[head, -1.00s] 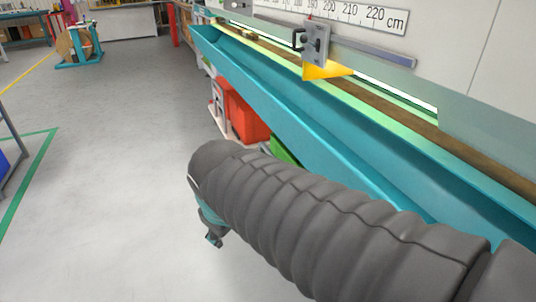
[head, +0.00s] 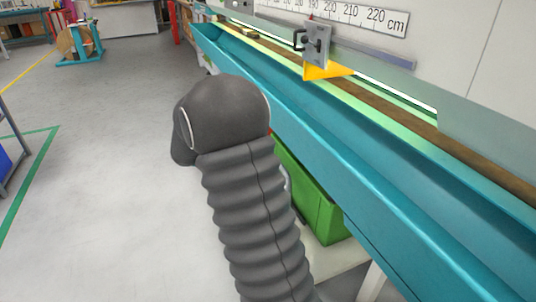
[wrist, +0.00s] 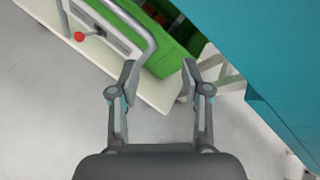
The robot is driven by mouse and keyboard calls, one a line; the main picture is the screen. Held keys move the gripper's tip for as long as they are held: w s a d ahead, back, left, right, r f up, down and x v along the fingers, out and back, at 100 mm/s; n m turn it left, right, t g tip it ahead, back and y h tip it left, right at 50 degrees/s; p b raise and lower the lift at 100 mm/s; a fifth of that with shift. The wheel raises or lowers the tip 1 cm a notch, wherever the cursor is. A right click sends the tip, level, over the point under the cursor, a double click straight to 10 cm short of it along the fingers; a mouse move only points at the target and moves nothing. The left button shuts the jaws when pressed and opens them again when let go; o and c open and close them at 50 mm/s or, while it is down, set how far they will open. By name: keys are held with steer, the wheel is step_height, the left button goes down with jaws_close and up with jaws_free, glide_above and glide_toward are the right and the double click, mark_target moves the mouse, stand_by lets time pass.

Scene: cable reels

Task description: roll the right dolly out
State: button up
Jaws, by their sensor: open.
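The right dolly is under the teal bench, with its pale deck (head: 335,262) partly in view and a green crate (head: 318,208) on it. My own arm hides its left part in the head view. In the wrist view the green crate (wrist: 178,52), the pale deck (wrist: 158,93) and a grey tubular handle (wrist: 142,22) show at the top. My gripper (wrist: 160,78) is open, its fingers apart with nothing between them. I cannot tell the depth. The head view does not show the gripper.
The teal bench (head: 400,210) runs along the right, above the dolly; its side fills the upper right of the wrist view. A red knob (wrist: 79,37) sits beside the handle. The grey floor (head: 110,210) on the left is clear. A cable reel (head: 78,42) stands far off.

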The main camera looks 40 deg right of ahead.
steer(key=w+d+f+n+t+h, duration=0.2)
steer(key=w+d+f+n+h, duration=0.3)
steer(key=w+f+n, duration=0.65)
steer(key=shift+n+y, duration=0.25)
steer(key=shift+y, duration=0.35)
steer(key=x, duration=1.4)
steer(key=shift+d+p, duration=0.15)
steer(key=shift+p, duration=0.2)
jaws_close()
